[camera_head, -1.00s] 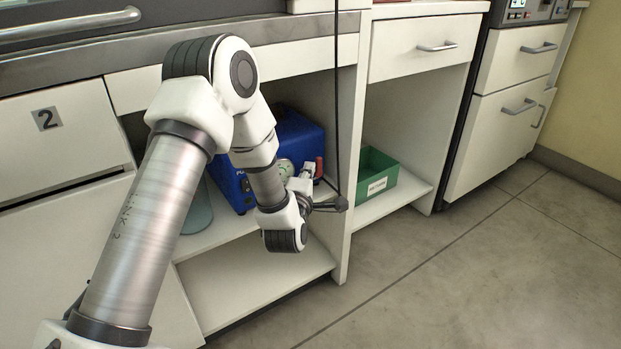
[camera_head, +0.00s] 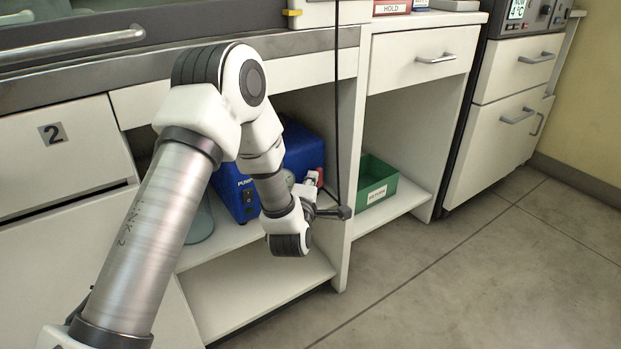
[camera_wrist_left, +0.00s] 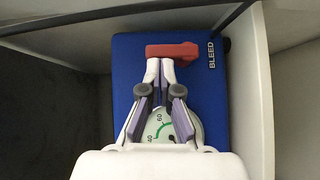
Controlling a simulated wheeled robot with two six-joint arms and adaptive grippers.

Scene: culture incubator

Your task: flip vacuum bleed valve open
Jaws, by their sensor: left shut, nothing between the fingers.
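The vacuum bleed valve's red lever (camera_wrist_left: 178,50) lies crosswise in the left wrist view, beside the word BLEED on the blue pump (camera_wrist_left: 215,110). My left gripper (camera_wrist_left: 160,72) is shut and empty, its fingertips close to the lever's lower edge, left of its middle. I cannot tell whether they touch it. A round gauge (camera_wrist_left: 158,127) shows partly behind the fingers. In the head view the blue pump (camera_head: 303,148) sits in the open shelf, partly hidden by my left arm; my left gripper (camera_head: 312,181) is small there, near the red lever (camera_head: 320,177). My right gripper is out of view.
The pump stands between cabinet side walls, with a panel (camera_head: 346,170) close on its right. A black cord (camera_head: 337,100) hangs in front of the shelf. A green box (camera_head: 377,184) stands in the compartment to the right. The floor at right is clear.

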